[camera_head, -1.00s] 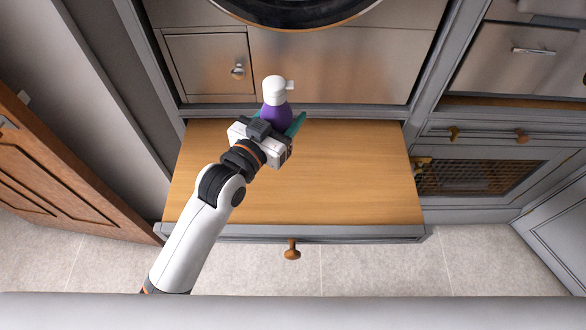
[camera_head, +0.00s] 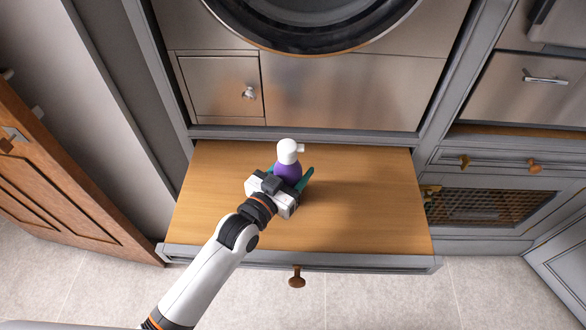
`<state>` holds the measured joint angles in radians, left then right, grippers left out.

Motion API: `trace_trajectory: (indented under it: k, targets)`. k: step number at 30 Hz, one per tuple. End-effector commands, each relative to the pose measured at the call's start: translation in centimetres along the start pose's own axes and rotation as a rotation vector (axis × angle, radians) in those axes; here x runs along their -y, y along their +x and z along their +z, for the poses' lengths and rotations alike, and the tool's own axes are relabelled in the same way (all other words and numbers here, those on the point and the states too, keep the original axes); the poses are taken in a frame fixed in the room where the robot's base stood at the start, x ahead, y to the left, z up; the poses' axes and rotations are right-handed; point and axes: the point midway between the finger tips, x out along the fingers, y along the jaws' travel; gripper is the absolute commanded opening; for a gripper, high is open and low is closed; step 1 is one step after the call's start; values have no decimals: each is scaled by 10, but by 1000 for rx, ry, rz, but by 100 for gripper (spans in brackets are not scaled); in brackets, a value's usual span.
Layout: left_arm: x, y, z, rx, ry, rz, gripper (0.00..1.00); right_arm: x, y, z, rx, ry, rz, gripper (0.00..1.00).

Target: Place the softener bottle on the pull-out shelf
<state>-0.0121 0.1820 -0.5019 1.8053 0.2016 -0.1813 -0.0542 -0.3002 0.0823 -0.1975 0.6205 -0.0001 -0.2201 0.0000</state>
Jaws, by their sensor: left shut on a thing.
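The softener bottle (camera_head: 288,172) is purple with a white pump-style cap. My left gripper (camera_head: 292,178) is shut on it, with teal fingers at its sides. The bottle is upright over the left-middle part of the pull-out shelf (camera_head: 370,210), a wooden board slid out below the washing machine. The gripper body hides the bottle's base, so I cannot tell whether it touches the shelf. My right gripper is not in view.
The washing machine (camera_head: 330,95) stands behind the shelf, with a small silver-knobbed panel (camera_head: 218,86). The shelf's front has a wooden knob (camera_head: 297,278). A brown door (camera_head: 65,190) is at left, cabinets with a mesh front (camera_head: 480,206) at right. The shelf's right half is clear.

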Motion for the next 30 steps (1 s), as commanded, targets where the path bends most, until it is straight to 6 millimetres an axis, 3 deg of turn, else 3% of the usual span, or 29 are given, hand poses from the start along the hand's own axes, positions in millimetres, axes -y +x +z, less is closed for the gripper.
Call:
trace_trajectory:
  k: [3,4,8,20,30]
  targets:
    - [0,0,-2,4,0,0,19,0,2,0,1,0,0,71]
    - [0,0,-3,0,0,0,57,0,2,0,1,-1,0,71]
    - [0,0,-3,0,0,0,77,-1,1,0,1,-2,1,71]
    - [0,-7,0,-1,1,0,77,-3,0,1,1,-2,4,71]
    - [0,-76,-2,-5,1,0,77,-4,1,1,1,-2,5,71]
